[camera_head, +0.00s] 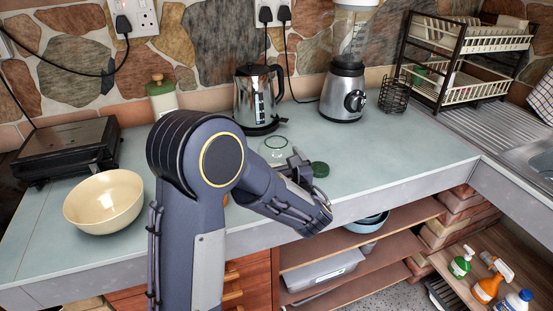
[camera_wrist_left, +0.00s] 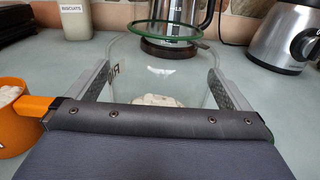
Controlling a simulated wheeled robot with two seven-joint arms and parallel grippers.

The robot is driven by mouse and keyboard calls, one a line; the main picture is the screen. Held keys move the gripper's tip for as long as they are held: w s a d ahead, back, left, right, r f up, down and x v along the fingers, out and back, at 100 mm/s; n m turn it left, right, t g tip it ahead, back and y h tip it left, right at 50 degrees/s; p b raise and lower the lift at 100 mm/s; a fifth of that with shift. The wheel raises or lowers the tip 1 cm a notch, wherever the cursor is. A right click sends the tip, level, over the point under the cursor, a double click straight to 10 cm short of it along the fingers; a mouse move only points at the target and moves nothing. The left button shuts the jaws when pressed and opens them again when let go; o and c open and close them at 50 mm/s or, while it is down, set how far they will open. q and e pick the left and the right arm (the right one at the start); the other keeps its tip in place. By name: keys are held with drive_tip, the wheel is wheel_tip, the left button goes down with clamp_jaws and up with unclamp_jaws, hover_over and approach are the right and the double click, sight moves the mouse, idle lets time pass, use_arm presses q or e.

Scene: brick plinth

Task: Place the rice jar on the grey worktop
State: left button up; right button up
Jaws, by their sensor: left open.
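A clear glass jar with a green rim (camera_head: 273,152) stands on the grey worktop (camera_head: 400,150), partly hidden behind my left arm. In the left wrist view the jar (camera_wrist_left: 158,80) is open at the top and has some white contents at the bottom. Lettering on its side is mostly hidden, so I cannot read it. My left gripper (camera_head: 294,162) is open, with one finger on each side of the jar; I cannot tell whether they touch it. My right gripper is in neither view.
A dark green lid-like disc (camera_head: 320,169) lies right of the jar. An orange cup with white contents (camera_wrist_left: 14,125) stands beside my left finger. A kettle (camera_head: 258,98) and blender (camera_head: 345,88) stand behind. A cream bowl (camera_head: 104,202) is at left.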

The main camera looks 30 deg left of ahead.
use_arm(q)
drive_tip(key=b+v, duration=0.1)
drive_tip(key=v, duration=1.1)
drive_tip(key=shift+r, duration=0.1)
